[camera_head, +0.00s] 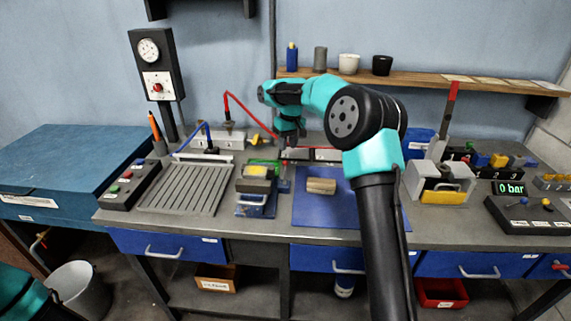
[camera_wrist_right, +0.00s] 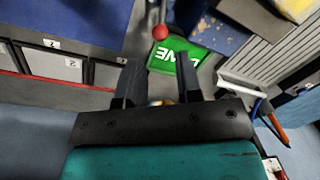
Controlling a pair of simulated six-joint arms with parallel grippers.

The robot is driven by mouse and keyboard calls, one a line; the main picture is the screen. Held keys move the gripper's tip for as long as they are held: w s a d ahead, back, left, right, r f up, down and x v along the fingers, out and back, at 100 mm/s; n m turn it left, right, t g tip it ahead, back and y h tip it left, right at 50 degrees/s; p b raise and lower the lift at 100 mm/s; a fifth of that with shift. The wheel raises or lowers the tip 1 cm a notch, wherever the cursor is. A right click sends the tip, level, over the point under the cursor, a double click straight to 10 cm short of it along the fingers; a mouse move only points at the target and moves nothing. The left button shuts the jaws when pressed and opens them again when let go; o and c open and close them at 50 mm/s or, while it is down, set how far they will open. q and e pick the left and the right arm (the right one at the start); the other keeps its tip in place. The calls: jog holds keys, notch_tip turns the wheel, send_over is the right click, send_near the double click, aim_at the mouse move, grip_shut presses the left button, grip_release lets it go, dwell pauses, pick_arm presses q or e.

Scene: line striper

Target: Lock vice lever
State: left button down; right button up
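The vice (camera_head: 255,188) sits at the bench's middle, with a blue base, grey jaws and a yellow block in it. In the wrist view, part of its blue and yellow body (camera_wrist_right: 225,38) shows at the top. A thin metal lever with a red ball knob (camera_wrist_right: 160,32) stands beside a green lettered plate (camera_wrist_right: 178,60). My right gripper (camera_wrist_right: 159,72) is open and empty, its fingers apart, with the knob and plate beyond its tips. In the head view the right gripper (camera_head: 289,142) is behind the vice, small and partly hidden. My left gripper is out of view.
A slotted grey plate (camera_head: 185,188) lies left of the vice. A blue mat (camera_head: 325,210) with a wooden block (camera_head: 321,186) lies right. Numbered bins (camera_wrist_right: 65,65) stand left in the wrist view.

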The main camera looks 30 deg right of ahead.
aim_at(286, 163)
jog(key=f, duration=0.8)
jog(key=shift+a, duration=0.4)
jog(key=shift+c, duration=0.3)
grip_shut()
